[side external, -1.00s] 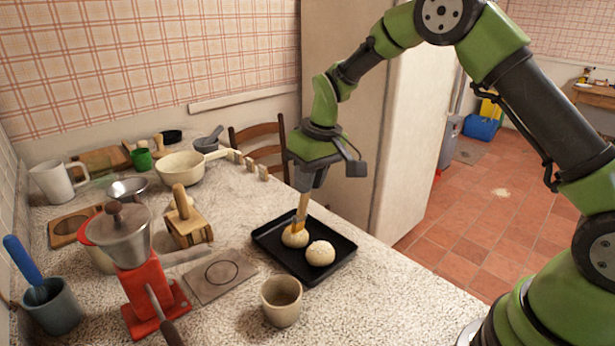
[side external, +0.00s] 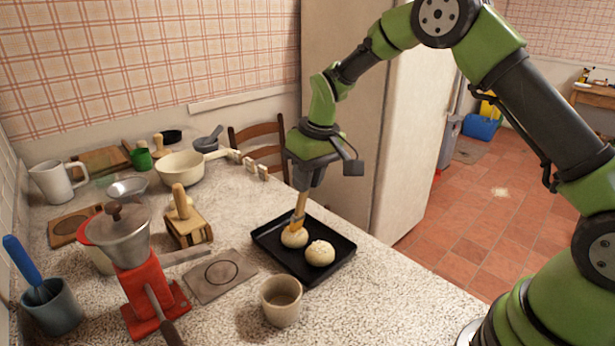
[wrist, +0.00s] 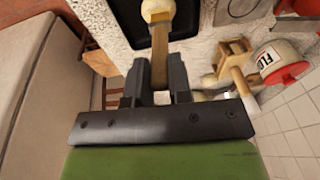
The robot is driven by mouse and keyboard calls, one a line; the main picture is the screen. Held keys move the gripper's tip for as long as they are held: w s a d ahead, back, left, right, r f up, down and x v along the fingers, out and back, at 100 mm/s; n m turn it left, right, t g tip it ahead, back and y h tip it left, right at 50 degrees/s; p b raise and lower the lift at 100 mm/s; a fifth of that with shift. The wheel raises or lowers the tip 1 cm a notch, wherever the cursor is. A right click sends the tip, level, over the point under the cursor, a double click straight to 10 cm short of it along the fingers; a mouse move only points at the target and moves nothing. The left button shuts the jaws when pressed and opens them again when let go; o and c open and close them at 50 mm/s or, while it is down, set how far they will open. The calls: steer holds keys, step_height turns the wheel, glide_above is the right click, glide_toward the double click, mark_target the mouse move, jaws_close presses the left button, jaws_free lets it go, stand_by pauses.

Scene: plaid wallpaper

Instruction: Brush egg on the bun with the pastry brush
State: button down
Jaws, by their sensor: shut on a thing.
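My gripper (side external: 308,182) is shut on the wooden handle of the pastry brush (side external: 300,207) and holds it nearly upright, bristles down. The bristles touch or sit just over the top of the left bun (side external: 294,239); I cannot tell which exactly. A second pale bun (side external: 320,253) lies beside it to the right. Both buns are on the black baking tray (side external: 334,272).
A beige cup (side external: 281,302) stands close in front of the tray. A flat square plate (side external: 220,275), a wooden block with a peg (side external: 187,222) and a red grinder (side external: 150,290) are left of it. A cream saucepan (side external: 180,168) stands further back.

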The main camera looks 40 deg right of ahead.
steer(key=shift+w, duration=0.25)
stand_by(0.7)
steer(key=shift+r, duration=3.55)
steer(key=shift+f, duration=0.15)
steer(key=shift+w+a+f+g+h, duration=0.15)
steer(key=shift+w+a+f+g, duration=0.15)
steer(key=shift+f, duration=0.55)
steer(key=shift+w+a+f+g+h, duration=0.2)
steer(key=shift+w+f+g, duration=0.2)
steer(key=shift+f, duration=0.5)
steer(key=shift+w+a+f+g+h, duration=0.2)
steer(key=shift+w+f+g, duration=0.15)
steer(key=shift+f, duration=1.15)
